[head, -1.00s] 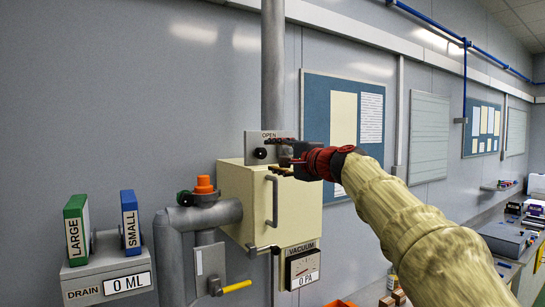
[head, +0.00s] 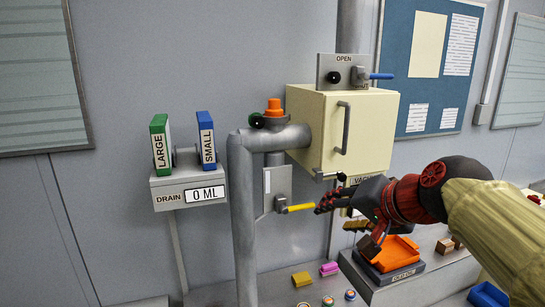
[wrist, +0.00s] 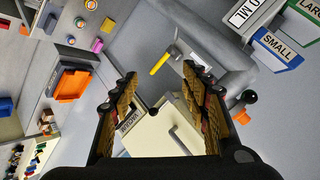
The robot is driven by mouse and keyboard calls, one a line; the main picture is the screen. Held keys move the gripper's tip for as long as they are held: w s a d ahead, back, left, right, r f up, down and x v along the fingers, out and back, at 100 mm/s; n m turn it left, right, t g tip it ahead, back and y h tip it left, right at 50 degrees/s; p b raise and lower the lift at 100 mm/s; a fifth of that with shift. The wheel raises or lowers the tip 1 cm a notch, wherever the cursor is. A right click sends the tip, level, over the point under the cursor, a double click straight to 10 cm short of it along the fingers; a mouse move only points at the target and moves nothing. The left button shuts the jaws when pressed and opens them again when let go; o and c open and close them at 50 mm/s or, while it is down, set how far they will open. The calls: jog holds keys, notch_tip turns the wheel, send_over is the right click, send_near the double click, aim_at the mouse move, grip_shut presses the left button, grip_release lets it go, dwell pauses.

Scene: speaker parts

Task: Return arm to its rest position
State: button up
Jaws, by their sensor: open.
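My arm in its tan sleeve (head: 495,215) reaches in from the right in the head view. My gripper (head: 336,215) is open and empty, below the cream cabinet (head: 340,130) and just right of the yellow valve lever (head: 300,208). I cannot tell whether it is apart from the lever in depth. In the wrist view my gripper (wrist: 160,74) has its two fingers spread, with the cream cabinet (wrist: 150,142) and yellow lever (wrist: 160,65) seen between and beyond them. The blue-handled valve (head: 381,76) by the OPEN plate is clear of the gripper.
A grey pipe (head: 243,220) with an orange cap (head: 274,106) stands left of the cabinet. The DRAIN box (head: 165,190) holds green LARGE and blue SMALL levers. An orange tray (head: 395,252) and small coloured parts lie on the bench below. The vacuum gauge is partly hidden by my gripper.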

jog(key=s+d+f+n+g+h, duration=0.35)
jog(key=s+f+n, duration=0.25)
jog(key=s+f, duration=1.55)
notch_tip(320, 180, down, 10)
jog(key=d+b, duration=0.1)
jog(key=b, duration=0.8)
jog(key=shift+s+d+g, duration=0.15)
jog(key=shift+s+g, duration=0.25)
jog(key=shift+g, duration=0.05)
